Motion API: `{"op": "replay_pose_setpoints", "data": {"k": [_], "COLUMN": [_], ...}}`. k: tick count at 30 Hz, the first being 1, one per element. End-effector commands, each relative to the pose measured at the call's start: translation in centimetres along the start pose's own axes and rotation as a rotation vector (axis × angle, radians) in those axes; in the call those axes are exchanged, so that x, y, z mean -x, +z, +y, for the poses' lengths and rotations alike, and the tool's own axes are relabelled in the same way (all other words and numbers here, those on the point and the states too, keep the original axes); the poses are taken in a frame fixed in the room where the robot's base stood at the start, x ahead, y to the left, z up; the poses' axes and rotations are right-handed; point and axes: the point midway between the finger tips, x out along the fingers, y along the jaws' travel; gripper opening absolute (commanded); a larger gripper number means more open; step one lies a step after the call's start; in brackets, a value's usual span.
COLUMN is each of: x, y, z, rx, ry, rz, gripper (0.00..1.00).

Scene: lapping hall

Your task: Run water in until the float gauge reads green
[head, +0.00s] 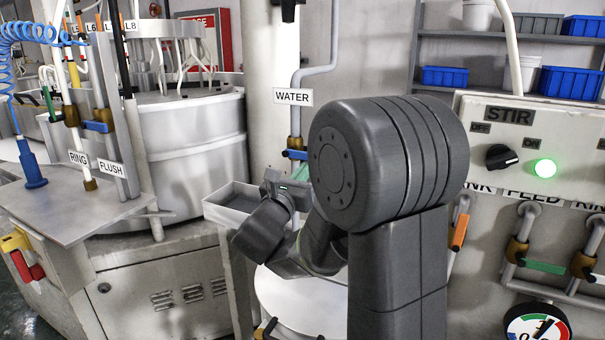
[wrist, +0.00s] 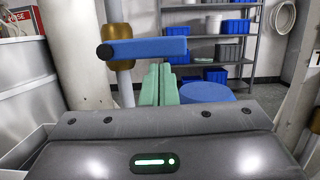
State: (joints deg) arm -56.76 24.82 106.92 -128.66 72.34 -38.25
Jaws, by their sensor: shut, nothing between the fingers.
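The WATER sign (head: 293,96) hangs on a pipe above a brass valve with a blue lever (head: 295,154). In the wrist view the blue lever (wrist: 150,47) lies crosswise to the upright pipe, with the brass valve body (wrist: 118,42) behind its left end. My gripper (head: 300,173) is by the valve; its green fingers (wrist: 158,84) are together and empty, appearing just below the lever. I cannot tell whether they touch it. A white round vessel top (head: 290,300) lies below my arm, partly hidden. I cannot make out a float gauge.
A grey tray (head: 228,207) stands left of my gripper. A STIR panel (head: 530,150) with a lit green lamp is at right, above orange-handled and green-handled valves. A round dial (head: 537,325) is cut off below. RING and FLUSH pipes (head: 110,168) stand left.

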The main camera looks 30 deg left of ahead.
Motion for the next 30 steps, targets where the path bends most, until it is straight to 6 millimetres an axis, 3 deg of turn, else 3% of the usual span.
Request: {"op": "replay_pose_setpoints", "data": {"k": [30], "x": [-0.5], "y": [1.9], "z": [-0.8], "rx": [0.104], "ry": [0.025], "rz": [-0.003], "gripper": [0.00]}}
